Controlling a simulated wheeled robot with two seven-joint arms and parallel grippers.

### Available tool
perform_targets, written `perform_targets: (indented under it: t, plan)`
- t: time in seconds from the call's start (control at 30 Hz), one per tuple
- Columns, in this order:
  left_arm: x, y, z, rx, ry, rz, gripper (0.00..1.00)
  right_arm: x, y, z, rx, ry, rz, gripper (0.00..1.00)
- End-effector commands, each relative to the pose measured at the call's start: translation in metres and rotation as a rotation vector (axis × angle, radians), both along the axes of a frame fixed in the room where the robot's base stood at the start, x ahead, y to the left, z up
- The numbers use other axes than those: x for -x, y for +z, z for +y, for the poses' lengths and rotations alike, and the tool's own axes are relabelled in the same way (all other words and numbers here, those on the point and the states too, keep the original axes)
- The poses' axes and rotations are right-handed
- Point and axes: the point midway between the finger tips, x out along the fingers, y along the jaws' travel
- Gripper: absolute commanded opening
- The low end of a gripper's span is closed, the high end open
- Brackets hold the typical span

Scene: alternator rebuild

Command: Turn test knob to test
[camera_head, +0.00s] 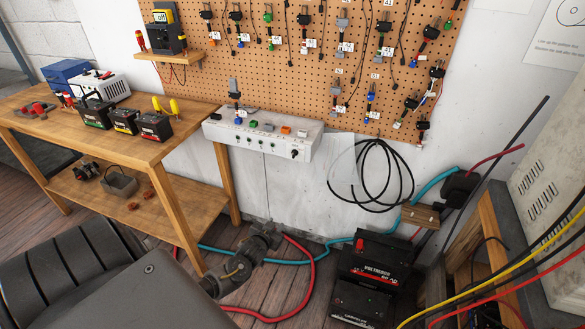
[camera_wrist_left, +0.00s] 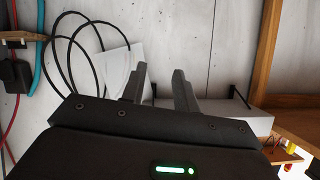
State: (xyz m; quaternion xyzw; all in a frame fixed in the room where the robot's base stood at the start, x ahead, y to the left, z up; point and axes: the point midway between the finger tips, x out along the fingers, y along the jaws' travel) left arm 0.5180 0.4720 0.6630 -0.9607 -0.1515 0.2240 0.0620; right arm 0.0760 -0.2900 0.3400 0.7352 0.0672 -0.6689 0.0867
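The white test panel (camera_head: 258,141) is fixed to the wall below the pegboard, with small sockets and coloured parts on it. A black knob (camera_head: 294,153) sits at its right front; its setting is too small to read. My left gripper (camera_head: 269,232) is low in front of the wall, below the panel and apart from it. In the left wrist view the two fingers (camera_wrist_left: 159,86) are apart with nothing between them. The panel shows there behind and right of the fingers (camera_wrist_left: 235,116), with the picture appearing upside down. My right gripper is in neither view.
A wooden bench (camera_head: 150,149) with several batteries stands left. A black cable loop (camera_head: 366,180) hangs right of the panel. A black battery unit (camera_head: 380,262) is on the floor with red and blue hoses nearby. The pegboard (camera_head: 270,85) holds several leads.

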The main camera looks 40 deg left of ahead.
Motion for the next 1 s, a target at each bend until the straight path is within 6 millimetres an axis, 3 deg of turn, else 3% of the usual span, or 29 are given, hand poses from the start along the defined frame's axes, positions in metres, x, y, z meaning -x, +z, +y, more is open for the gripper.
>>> perform_targets:
  t: [0.03, 0.1, 0.2, 0.3, 0.4, 0.63, 1.0]
  plan:
    - [-0.024, 0.036, 0.007, 0.0, 0.007, -0.11, 0.3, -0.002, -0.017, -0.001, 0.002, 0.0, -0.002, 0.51]
    - [-0.043, 0.087, 0.013, 0.012, 0.018, -0.234, 0.3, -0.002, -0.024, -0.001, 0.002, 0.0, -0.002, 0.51]
    - [-0.057, 0.142, 0.016, 0.03, 0.023, -0.365, 0.3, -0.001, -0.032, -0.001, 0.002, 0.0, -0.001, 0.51]
    - [-0.062, 0.175, 0.017, 0.043, 0.023, -0.439, 0.3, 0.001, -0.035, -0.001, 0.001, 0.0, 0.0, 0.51]
    - [-0.063, 0.188, 0.017, 0.049, 0.022, -0.467, 0.3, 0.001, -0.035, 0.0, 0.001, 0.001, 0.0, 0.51]
    - [-0.075, 0.19, 0.02, 0.048, 0.024, -0.469, 0.3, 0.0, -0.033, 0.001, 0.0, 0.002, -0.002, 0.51]
    - [-0.137, 0.19, 0.043, 0.048, 0.024, -0.467, 0.3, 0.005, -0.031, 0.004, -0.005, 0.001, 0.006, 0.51]
